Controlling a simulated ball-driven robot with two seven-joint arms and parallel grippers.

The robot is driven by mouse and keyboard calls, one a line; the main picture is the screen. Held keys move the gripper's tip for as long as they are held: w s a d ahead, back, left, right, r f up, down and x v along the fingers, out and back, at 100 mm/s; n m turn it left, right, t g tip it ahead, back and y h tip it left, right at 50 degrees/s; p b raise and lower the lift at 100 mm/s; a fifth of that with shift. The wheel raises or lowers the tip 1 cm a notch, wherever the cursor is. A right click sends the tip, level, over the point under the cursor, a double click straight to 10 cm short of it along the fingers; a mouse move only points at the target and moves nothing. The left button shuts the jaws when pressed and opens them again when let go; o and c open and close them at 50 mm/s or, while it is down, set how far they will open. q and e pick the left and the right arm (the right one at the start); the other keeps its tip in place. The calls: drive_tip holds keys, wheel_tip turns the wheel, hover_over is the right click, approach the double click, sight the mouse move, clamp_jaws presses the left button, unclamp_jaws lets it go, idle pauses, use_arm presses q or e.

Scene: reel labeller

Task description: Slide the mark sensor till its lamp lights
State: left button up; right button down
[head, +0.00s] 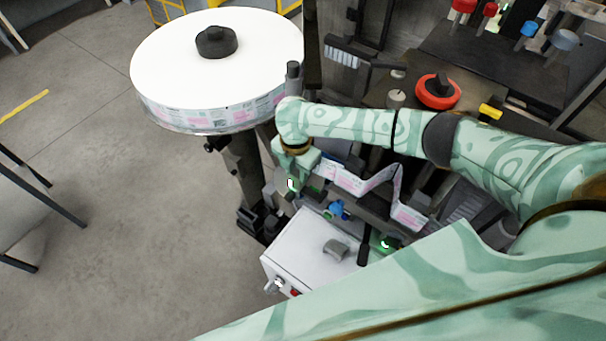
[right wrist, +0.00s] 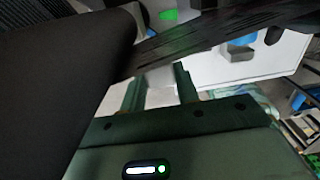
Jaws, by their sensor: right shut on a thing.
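My right gripper (head: 300,180) reaches down beside the label web (head: 352,181) at the near side of the labeller. In the right wrist view its two fingers (right wrist: 160,88) run up under a dark bar, and their tips are hidden there. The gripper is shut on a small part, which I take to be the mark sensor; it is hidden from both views. A green patch (right wrist: 168,15) shows in the right wrist view, but I cannot tell whether it is the lamp. What seems to be my left gripper (head: 386,243) is mostly hidden behind an arm link; its fingers do not show.
A large white label reel (head: 185,75) stands at the back left. A white box (head: 308,246) with a grey handle sits below the web, with a blue knob (head: 337,208) beside it. A red knob (head: 437,91) is behind my right arm.

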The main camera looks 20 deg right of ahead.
drive_tip(key=c, duration=1)
unclamp_jaws()
drive_tip(key=shift+s+d, duration=0.15)
drive_tip(key=shift+d, duration=0.1)
drive_tip(key=shift+c, duration=0.2)
drive_tip(key=shift+a, duration=0.1)
drive_tip(key=shift+r, duration=0.3)
wheel_tip(320, 180, up, 16)
drive_tip(key=p, duration=0.1)
drive_tip(key=shift+f+p, duration=0.15)
drive_tip(key=shift+p, duration=0.15)
